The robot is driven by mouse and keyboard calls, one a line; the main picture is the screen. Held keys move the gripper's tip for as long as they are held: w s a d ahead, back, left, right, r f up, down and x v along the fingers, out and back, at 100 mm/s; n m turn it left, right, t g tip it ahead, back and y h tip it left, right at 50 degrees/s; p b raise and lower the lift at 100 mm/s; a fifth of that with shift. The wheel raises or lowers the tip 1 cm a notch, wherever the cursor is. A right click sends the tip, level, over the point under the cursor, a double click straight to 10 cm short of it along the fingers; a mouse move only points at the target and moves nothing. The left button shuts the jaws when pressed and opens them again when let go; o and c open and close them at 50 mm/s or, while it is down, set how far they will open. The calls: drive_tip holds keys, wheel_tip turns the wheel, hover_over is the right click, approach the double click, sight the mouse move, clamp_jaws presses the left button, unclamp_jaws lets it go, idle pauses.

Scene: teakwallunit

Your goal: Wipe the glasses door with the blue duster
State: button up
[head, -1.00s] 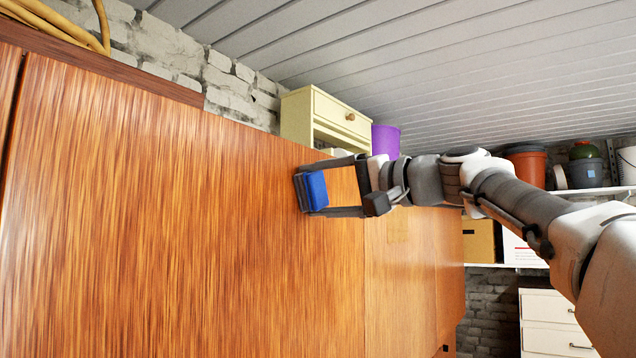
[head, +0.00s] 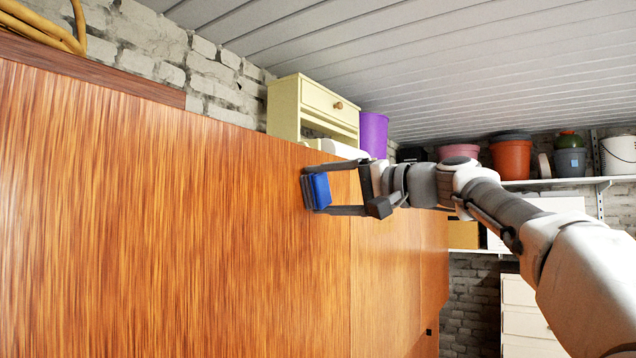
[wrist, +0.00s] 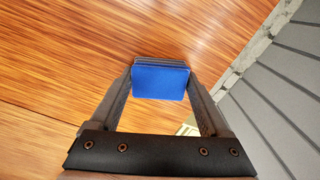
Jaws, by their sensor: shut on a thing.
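The blue duster (head: 319,190) is a small blue block with a dark face. My gripper (head: 318,189) is shut on it, with one finger on each side. The duster is at the upper part of a wood-grained door panel (head: 180,200), near the panel's right edge. In the wrist view the duster (wrist: 160,82) sits between the two fingertips, with its dark side towards the wood (wrist: 60,75). It looks very close to the wood; I cannot tell whether it touches. No glass shows on the wooden front.
On top of the unit stand a cream drawer box (head: 315,108) and a purple pot (head: 373,134), just behind my gripper. A yellow hose (head: 60,28) lies at the top left. A shelf (head: 565,182) with several pots is at the right. The slatted ceiling (head: 420,60) is close above.

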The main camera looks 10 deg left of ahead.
drive_tip(key=w+p, duration=0.1)
drive_tip(key=w+d+p, duration=0.1)
drive_tip(key=w, duration=0.2)
drive_tip(key=shift+d+p, duration=0.35)
drive_tip(key=shift+p, duration=0.05)
drive_tip(key=shift+b+v, duration=1.15)
drive_tip(key=shift+v, duration=1.8)
drive_tip(key=shift+d, duration=0.15)
drive_tip(key=b+v, duration=0.1)
drive_tip(key=v, duration=0.1)
drive_tip(key=shift+s+d, duration=0.1)
drive_tip(key=shift+d, duration=0.2)
